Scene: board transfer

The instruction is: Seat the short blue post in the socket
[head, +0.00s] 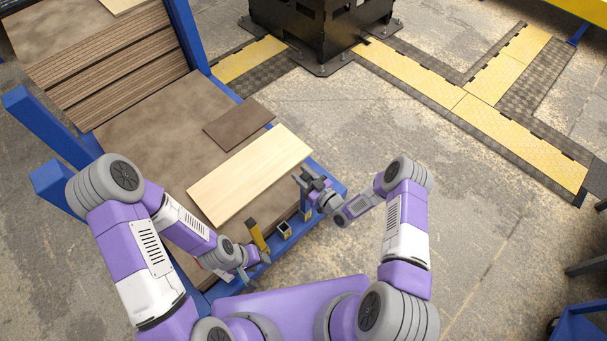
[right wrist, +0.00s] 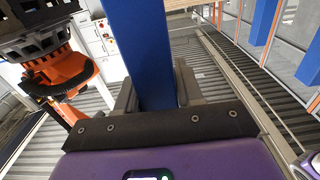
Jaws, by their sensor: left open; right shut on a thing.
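My right gripper (head: 312,182) is at the right front corner of the blue-edged rack. It is shut on a blue post. In the right wrist view the post (right wrist: 150,55) stands between the two fingers (right wrist: 157,92) and runs away from the camera; its far end is out of view. In the head view a narrow blue part of it (head: 305,211) shows under the gripper. A small dark-mouthed socket (head: 284,230) sits on the rack's front edge, left of and below the right gripper, apart from it. My left gripper (head: 248,268) is open and low near the front edge.
A pale board (head: 250,174) and a smaller brown board (head: 239,123) lie on the rack's deck.

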